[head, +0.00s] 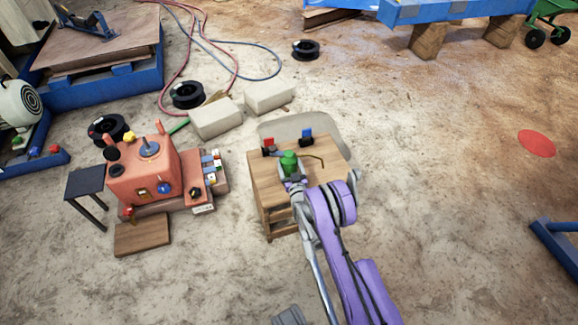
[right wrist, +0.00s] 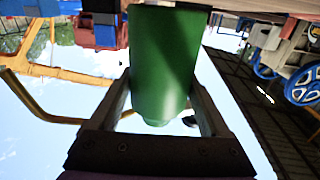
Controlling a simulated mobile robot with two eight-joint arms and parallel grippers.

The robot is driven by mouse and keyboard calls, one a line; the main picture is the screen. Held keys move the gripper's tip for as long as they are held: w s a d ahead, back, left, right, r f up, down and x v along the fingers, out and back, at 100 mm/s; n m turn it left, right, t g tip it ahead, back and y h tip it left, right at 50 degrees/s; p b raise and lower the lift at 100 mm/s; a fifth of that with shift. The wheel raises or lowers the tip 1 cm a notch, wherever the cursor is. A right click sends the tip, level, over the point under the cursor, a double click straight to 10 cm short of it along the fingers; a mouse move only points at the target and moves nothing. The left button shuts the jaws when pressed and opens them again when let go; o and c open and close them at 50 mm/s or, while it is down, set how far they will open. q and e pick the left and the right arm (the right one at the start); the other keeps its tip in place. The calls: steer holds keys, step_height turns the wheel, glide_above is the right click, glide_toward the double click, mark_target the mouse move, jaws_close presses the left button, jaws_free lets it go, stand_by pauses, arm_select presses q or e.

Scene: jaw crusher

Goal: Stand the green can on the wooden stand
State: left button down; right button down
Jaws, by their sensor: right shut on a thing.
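The green can (head: 289,163) is held in my right gripper (head: 291,180), over the wooden stand (head: 266,192), a small table with a shelf below. In the right wrist view the green can (right wrist: 163,65) sits between both fingers, which are shut on its sides. That picture looks upside down, with the can's far end at the top edge near brown wood. I cannot tell whether the can touches the stand's top. The gripper and arm hide part of the stand. My left gripper is not seen.
The red crusher (head: 147,178) and a wooden board (head: 142,236) are to the left.

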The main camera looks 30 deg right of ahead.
steer(key=shift+f, duration=0.55)
steer(key=shift+f, duration=0.1)
jaws_free()
